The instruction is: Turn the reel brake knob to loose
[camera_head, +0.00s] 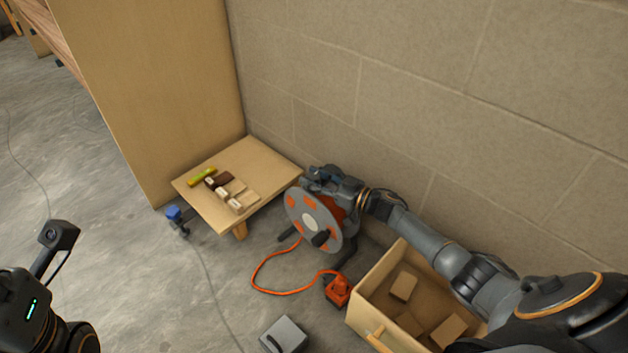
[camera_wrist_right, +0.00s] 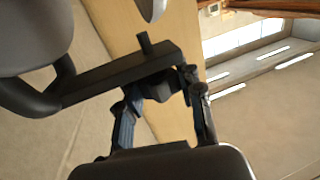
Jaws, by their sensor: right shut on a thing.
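The cable reel (camera_head: 308,217) stands on the floor against the wall, a grey disc with orange patches and a black handle (camera_head: 320,239) on its face. My right gripper (camera_head: 326,176) is at the top of the reel. In the right wrist view its two fingers (camera_wrist_right: 160,92) are on either side of a small dark knob (camera_wrist_right: 158,86) by a black bar (camera_wrist_right: 110,77) of the reel frame, and shut on it. In the head view the gripper hides this knob, and no setting mark can be read. Part of my left arm shows at lower left, its fingers out of view.
A low wooden table (camera_head: 215,213) with small blocks stands left of the reel. An orange cord (camera_head: 284,292) runs to an orange box (camera_head: 338,290). An open carton (camera_head: 371,281) with blocks lies under my right arm. A grey box (camera_head: 284,334) is in front.

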